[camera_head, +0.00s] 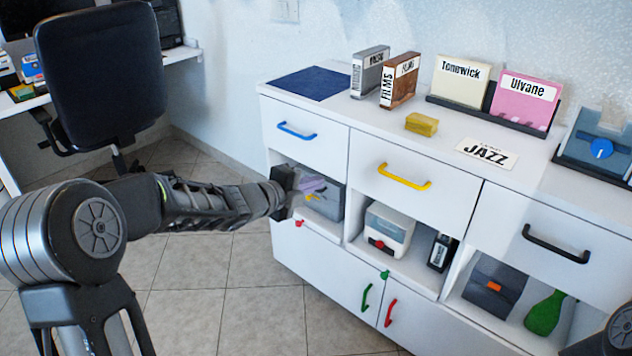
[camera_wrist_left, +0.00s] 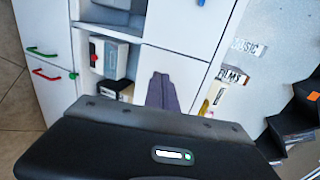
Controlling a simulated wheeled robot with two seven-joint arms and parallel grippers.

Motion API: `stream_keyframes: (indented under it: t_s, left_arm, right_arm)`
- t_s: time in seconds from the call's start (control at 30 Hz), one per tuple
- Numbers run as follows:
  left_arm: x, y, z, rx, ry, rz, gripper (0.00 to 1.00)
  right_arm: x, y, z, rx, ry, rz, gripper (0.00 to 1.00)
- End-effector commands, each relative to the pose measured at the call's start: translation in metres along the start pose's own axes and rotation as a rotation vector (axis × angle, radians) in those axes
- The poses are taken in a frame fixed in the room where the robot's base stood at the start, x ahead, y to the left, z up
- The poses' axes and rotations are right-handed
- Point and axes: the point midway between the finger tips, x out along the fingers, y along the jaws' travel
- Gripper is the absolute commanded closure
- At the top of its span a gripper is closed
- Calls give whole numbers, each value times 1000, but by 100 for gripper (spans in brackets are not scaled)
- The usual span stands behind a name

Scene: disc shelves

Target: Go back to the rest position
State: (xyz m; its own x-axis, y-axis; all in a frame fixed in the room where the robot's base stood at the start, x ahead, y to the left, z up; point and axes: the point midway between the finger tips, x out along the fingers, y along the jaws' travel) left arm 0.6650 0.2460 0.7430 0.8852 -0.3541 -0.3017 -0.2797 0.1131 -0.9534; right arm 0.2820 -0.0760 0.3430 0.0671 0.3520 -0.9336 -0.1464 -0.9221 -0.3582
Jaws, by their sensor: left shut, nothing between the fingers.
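My left arm reaches in from the left in the head view. Its gripper (camera_head: 312,186) is in front of the cabinet's left open compartment, below the drawer with the blue handle (camera_head: 297,131). In the left wrist view the fingers (camera_wrist_left: 162,92) are together and hold nothing, with the white cabinet front behind them. The gripper partly hides the grey box (camera_head: 331,204) in that compartment. I cannot tell whether the gripper touches anything there. My right gripper is out of view; only a dark part of my own body shows at the lower right.
The white cabinet (camera_head: 461,191) fills the right side. Its top holds a FILMS box (camera_head: 401,80), a yellow block (camera_head: 421,124), a JAZZ card (camera_head: 487,153) and record sleeves (camera_head: 462,80). A dark chair (camera_head: 100,75) stands at left. Tiled floor (camera_head: 262,262) is clear in front.

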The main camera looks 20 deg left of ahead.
Motion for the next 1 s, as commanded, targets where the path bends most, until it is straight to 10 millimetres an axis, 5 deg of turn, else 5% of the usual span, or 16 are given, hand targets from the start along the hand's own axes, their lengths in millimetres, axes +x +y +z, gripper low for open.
stream_keyframes:
  t_s: [0.37, 0.53, 0.77, 1.0]
  left_arm:
    - [0, 0, 0, -39, -1, 1, 100]
    - [1, 19, 3, -407, -57, 14, 100]
    - [10, 170, -61, -1248, -221, 227, 100]
    - [-36, 331, -162, -1840, -557, 511, 100]
  right_arm:
    - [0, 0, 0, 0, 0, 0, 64]
    - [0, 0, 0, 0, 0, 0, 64]
    - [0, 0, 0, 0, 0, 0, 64]
    - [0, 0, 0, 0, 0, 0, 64]
